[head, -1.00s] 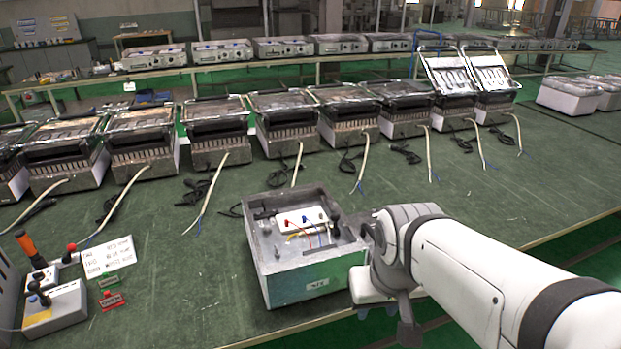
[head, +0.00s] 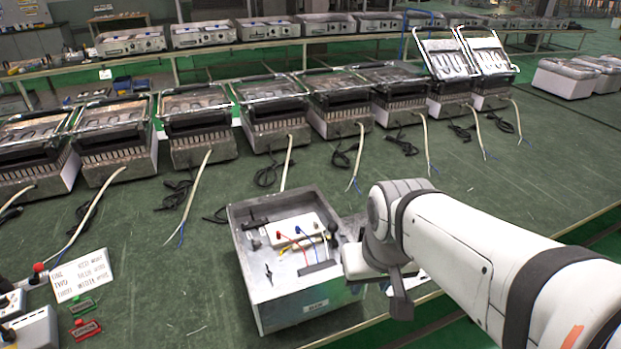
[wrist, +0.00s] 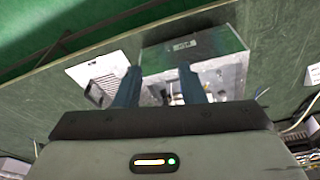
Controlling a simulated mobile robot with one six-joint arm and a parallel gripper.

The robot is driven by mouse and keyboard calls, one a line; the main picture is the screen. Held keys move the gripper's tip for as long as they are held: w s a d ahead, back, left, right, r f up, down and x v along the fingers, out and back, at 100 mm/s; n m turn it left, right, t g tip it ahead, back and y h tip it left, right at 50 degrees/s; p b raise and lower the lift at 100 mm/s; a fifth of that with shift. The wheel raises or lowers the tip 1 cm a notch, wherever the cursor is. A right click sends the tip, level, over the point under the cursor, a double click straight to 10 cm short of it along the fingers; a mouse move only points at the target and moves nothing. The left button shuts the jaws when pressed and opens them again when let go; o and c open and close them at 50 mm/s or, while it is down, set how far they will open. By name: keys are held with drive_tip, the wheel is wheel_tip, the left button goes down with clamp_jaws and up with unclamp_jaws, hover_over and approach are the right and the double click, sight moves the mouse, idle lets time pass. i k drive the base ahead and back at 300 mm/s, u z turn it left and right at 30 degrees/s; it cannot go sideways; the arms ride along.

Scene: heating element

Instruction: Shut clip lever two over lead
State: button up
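The open grey metal box (head: 298,308) stands on the green bench in the head view. Inside it is a white terminal block (head: 290,226) with small red and blue parts and thin red, blue and yellow wires. The levers are too small to tell which is lever two or whether it is up or down.
A row of heater units (head: 275,118) with loose cables stands behind the box. A lettered white card (head: 82,275), red and green tags and a control box (head: 32,330) lie at left. The bench's front edge runs close to the box.

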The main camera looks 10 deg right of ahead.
sight(332, 227)
drive_tip(key=z, duration=1.3)
drive_tip(key=k, duration=1.5)
drive_tip(key=u, duration=1.05)
drive_tip(key=i, duration=1)
drive_tip(key=u, duration=0.05)
